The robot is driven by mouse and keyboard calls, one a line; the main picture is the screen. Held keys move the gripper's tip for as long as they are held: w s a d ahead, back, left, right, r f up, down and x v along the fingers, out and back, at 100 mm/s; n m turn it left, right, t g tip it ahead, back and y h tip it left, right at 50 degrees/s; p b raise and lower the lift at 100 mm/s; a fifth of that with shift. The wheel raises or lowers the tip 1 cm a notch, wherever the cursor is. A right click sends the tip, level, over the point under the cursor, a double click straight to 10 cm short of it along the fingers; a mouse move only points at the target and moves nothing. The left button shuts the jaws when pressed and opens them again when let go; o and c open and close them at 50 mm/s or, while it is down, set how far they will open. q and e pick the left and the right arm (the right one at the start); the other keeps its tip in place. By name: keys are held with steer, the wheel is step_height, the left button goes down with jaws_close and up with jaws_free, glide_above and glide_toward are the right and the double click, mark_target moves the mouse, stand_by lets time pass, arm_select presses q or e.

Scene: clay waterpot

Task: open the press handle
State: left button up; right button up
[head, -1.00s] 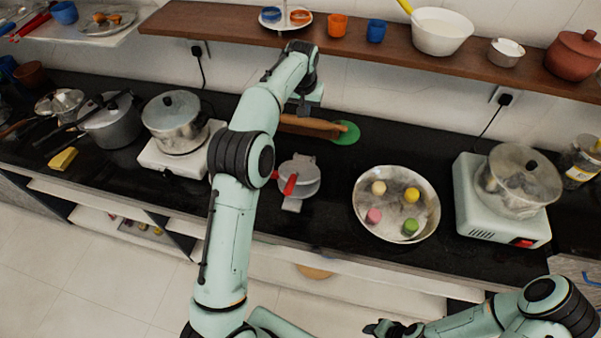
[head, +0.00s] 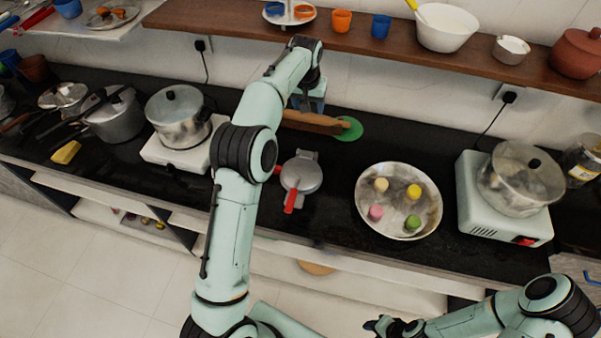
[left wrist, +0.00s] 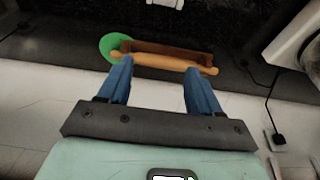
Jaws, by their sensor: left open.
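The press (head: 302,174) is a small round grey metal press on the black counter in the head view. Its red handle (head: 290,201) points toward the counter's front edge, and another red part (head: 277,170) shows at its left side. My left gripper (head: 308,104) is behind the press, over the rolling pin, apart from the press. In the left wrist view the left gripper (left wrist: 158,88) is open, its two blue fingers spread and empty. A pale piece at the top edge there is too cut off to name. My right gripper (head: 382,327) is low at the front; its jaws are unclear.
A wooden rolling pin (head: 315,122) and green disc (head: 349,129) lie behind the press. A steel pan (head: 398,232) with several coloured pieces stands right. A pot (head: 178,116) on a white stove (head: 165,155) stands left. A wooden shelf (head: 440,66) runs above.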

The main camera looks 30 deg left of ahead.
arm_select(q)
steer(key=v, duration=0.8)
stand_by(0.4)
steer(key=shift+f, duration=0.1)
stand_by(0.4)
